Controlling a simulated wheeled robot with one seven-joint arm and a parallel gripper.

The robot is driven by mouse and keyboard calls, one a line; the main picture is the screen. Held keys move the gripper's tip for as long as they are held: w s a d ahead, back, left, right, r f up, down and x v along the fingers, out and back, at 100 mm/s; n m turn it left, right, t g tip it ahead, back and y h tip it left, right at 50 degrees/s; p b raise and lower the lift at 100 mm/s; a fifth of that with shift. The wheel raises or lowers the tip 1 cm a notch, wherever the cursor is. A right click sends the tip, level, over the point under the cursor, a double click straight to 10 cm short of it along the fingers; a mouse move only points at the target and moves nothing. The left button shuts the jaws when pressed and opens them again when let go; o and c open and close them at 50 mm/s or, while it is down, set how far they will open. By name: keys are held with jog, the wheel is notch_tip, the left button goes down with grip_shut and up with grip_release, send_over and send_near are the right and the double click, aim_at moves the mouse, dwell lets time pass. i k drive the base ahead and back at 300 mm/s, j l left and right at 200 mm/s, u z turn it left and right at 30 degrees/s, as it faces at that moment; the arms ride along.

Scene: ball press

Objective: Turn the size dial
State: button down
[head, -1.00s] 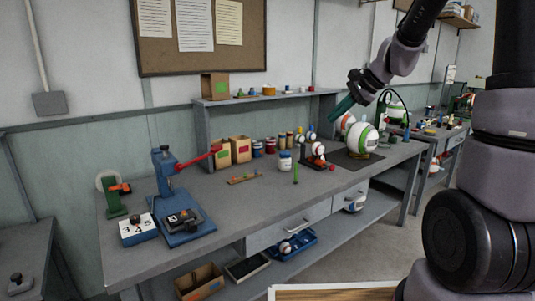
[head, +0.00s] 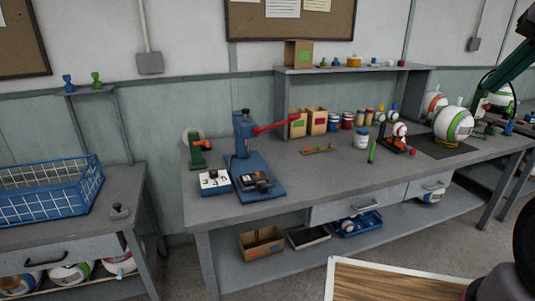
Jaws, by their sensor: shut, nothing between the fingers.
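The size dial (head: 215,182) is a small dark box with a white top bearing black digits, and what looks like a small dark knob in its middle. It sits at the left front of the grey workbench (head: 300,190), beside the blue press (head: 245,155) with its red lever. The digit the knob points to is too small to read. My gripper (head: 477,108), long and dark green, reaches in from the right edge. It is shut and empty in front of the white ball with green and orange stripes (head: 453,124), far right of the dial.
A green tool with an orange part (head: 198,152) stands close behind the dial. A black mould piece (head: 256,181) lies on the press base. A blue wire basket (head: 50,195) stands on the left table. A wood-topped surface (head: 390,281) is near at lower right.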

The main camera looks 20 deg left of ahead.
aim_at(213, 173)
jog(key=u, duration=1.35)
